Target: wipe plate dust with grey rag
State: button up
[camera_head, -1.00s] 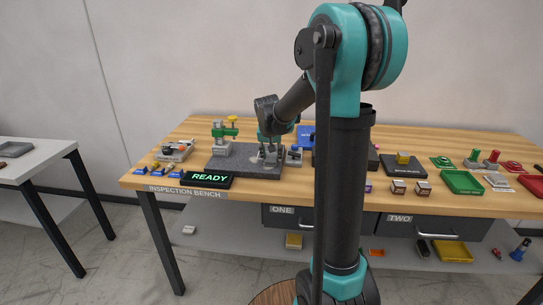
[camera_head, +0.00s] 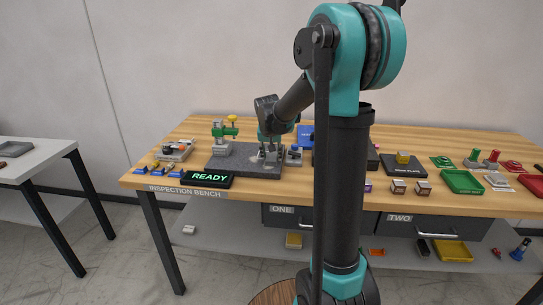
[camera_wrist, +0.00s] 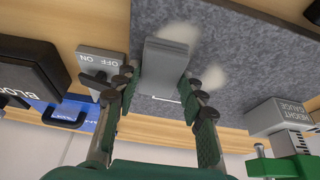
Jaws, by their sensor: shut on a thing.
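My gripper (camera_wrist: 163,78) is shut on the grey rag (camera_wrist: 166,58), a folded grey pad between its fingertips. The rag is at the surface of the speckled grey granite plate (camera_wrist: 270,65); whether it presses on it is hard to tell. Pale dust patches show on the plate, one (camera_wrist: 180,32) by the rag's far end and one (camera_wrist: 213,78) to its right. In the head view my gripper (camera_head: 269,155) is over the right part of the plate (camera_head: 232,162), and the rag is too small to make out.
An OFF/ON switch box (camera_wrist: 101,62) stands just left of the plate in the wrist view, close to my finger. A height gauge (camera_wrist: 280,117) with green parts stands at the right. A READY sign (camera_head: 208,178) is at the bench front. Small items crowd the bench's right side.

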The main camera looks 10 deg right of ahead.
jog(key=shift+w+d+f, duration=0.1)
jog(key=shift+w+d, duration=0.15)
jog(key=shift+w, duration=0.5)
jog(key=shift+s+a, duration=0.2)
jog(key=shift+s, duration=0.35)
jog(key=shift+s+a, duration=0.2)
jog(key=shift+s, duration=0.35)
jog(key=shift+w+d, duration=0.2)
jog(key=shift+w, duration=0.4)
jog(key=shift+w+d, duration=0.2)
jog(key=shift+w, duration=0.35)
jog(key=shift+r, duration=0.25)
jog(key=shift+r, duration=0.85)
